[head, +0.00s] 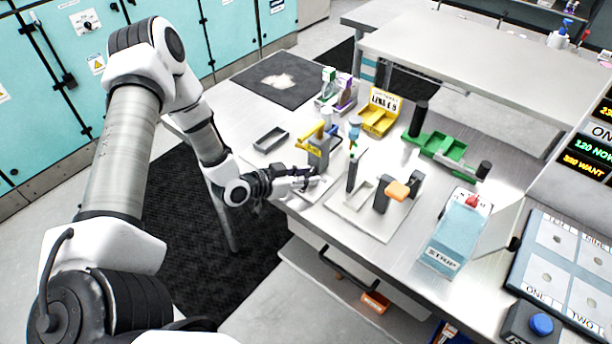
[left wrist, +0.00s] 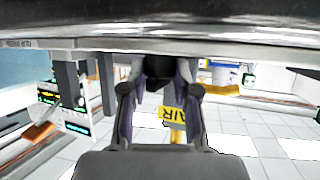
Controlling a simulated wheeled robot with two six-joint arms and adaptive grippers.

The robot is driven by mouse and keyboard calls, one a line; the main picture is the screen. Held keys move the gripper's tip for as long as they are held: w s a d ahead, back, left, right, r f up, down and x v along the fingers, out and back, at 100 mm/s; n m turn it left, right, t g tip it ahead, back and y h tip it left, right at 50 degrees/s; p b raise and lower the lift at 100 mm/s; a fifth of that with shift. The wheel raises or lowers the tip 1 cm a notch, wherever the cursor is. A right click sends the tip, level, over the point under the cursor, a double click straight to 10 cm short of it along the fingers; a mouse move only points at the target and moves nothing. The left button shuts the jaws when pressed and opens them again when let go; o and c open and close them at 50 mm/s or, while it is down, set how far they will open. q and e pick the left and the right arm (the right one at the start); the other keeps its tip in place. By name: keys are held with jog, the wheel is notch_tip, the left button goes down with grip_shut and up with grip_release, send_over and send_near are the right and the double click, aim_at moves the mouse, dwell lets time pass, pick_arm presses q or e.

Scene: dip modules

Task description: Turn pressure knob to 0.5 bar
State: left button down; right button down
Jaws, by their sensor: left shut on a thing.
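My left gripper (head: 303,178) reaches the table's near edge in the head view. In the left wrist view its two fingers (left wrist: 160,88) are closed around a dark, knob-like piece (left wrist: 158,68) just below a long metal edge. This appears to be the pressure knob; its markings and any pointer are hidden. A yellow AIR label (left wrist: 172,115) shows upside down beside the right finger. In the head view the knob is hidden at the gripper, and no pressure reading can be made out. My right gripper is in neither view.
The steel table holds a yellow-handled press (head: 318,146), a yellow bin (head: 381,113), a green tray (head: 440,146), a pale plate with an orange-topped clamp (head: 397,191) and a blue STRIP box (head: 453,240). A dark display (head: 590,150) stands at the right edge. A drawer with a handle lies below the table.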

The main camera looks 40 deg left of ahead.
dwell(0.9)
pick_arm(q)
jog(key=c, duration=0.8)
grip_release()
jog(key=shift+c, duration=0.2)
jog(key=v, duration=0.6)
jog(key=shift+s+a+r, duration=0.25)
jog(key=shift+a, duration=0.05)
jog(key=shift+s+r, duration=0.1)
jog(key=shift+s, duration=0.25)
jog(key=shift+c, duration=0.4)
